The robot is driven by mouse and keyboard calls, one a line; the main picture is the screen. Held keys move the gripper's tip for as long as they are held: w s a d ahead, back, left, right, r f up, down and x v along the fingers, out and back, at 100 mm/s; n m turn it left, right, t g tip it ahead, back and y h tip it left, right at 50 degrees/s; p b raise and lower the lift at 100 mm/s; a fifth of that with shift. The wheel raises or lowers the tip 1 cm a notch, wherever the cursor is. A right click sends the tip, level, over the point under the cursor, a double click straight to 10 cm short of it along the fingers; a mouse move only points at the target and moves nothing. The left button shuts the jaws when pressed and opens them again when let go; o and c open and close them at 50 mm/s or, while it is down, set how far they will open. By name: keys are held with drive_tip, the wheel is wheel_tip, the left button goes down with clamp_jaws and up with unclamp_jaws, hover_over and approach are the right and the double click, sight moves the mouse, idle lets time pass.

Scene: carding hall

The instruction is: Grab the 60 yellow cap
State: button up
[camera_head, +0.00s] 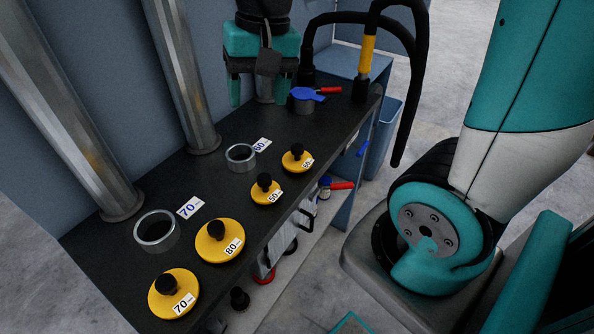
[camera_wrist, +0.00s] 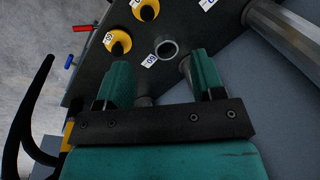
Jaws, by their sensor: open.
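Yellow caps with black knobs stand in a row along the table's front edge. The farthest cap (camera_head: 293,162), small and beside the 60 card, has a label that seems to read 60 but is too small to be sure. It also shows at the upper left of the wrist view (camera_wrist: 113,36). Next to it, nearer, is the 50 cap (camera_head: 259,194); then the 80 cap (camera_head: 206,246) and the 70 cap (camera_head: 162,300). My gripper (camera_head: 259,90) is open and empty over the far end of the table, beyond the farthest cap; its fingers show in the wrist view (camera_wrist: 160,70).
A metal ring (camera_head: 230,162) lies by the 60 card (camera_head: 261,145), and a larger ring (camera_head: 139,238) by the 70 card (camera_head: 189,207). Steel pipes (camera_head: 182,80) rise at the back. A blue fitting with a red handle (camera_head: 328,91) and black hoses (camera_head: 411,110) stand at the far end.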

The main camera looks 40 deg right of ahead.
drive_tip(key=w+d+f+m+h+b, duration=0.1)
drive_tip(key=w+d+f+m, duration=0.2)
drive_tip(key=d+m, duration=0.25)
drive_tip(key=w+d+f+m+h+b, duration=0.1)
drive_tip(key=w+d+f+m+b, duration=0.15)
drive_tip(key=d+m, duration=0.35)
drive_tip(key=n+p, duration=0.1)
drive_tip(key=n, duration=0.1)
hover_over(298, 146)
drive_tip(key=shift+m+g, duration=0.25)
drive_tip(key=shift+g, duration=0.15)
drive_tip(key=f, duration=1.1)
drive_tip(key=shift+s+a+f, duration=0.1)
drive_tip(key=shift+a, duration=0.3)
drive_tip(key=shift+d+f+p, duration=0.15)
drive_tip(key=shift+f+p, duration=0.05)
drive_tip(key=shift+f, duration=1.25)
drive_tip(key=shift+d+f+p, duration=0.15)
drive_tip(key=shift+f+p, duration=0.05)
drive_tip(key=shift+f, duration=1.25)
drive_tip(key=c, duration=1.1)
drive_tip(key=shift+o, duration=0.2)
drive_tip(key=shift+r, duration=0.1)
